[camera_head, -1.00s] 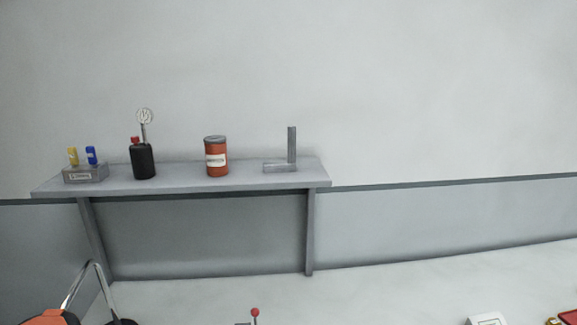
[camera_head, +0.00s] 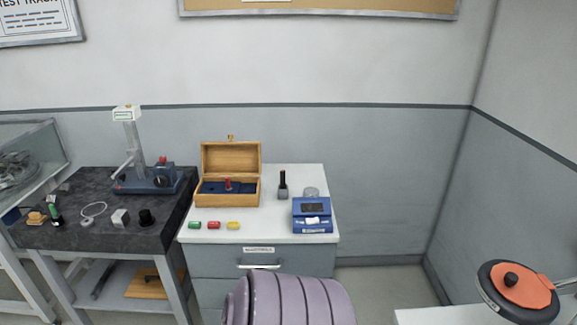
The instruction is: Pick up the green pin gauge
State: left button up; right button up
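Two small green things show, and I cannot tell surely which is the green pin gauge. One is a slim upright piece with a green upper part and dark lower part (camera_head: 55,212), at the left of the dark bench top (camera_head: 70,238). The other is a small green piece (camera_head: 194,225) lying at the front left of the white cabinet top (camera_head: 275,228), beside a red piece (camera_head: 213,225) and a yellow piece (camera_head: 233,225). An open wooden box (camera_head: 229,201) behind them holds a red-topped piece (camera_head: 228,184) in a dark blue insert. Neither gripper is in view.
A gauge stand (camera_head: 135,150) on a blue base stands on the dark bench. A blue scale (camera_head: 312,215) and a black-handled tool (camera_head: 283,185) are on the cabinet. A mauve ribbed rounded shape (camera_head: 290,300) fills the bottom middle. An orange-topped round device (camera_head: 518,290) is lower right.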

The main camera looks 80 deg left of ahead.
aim_at(52, 207)
jog(key=j+u, duration=0.1)
jog(key=u, duration=4.15)
jog(key=j, duration=0.05)
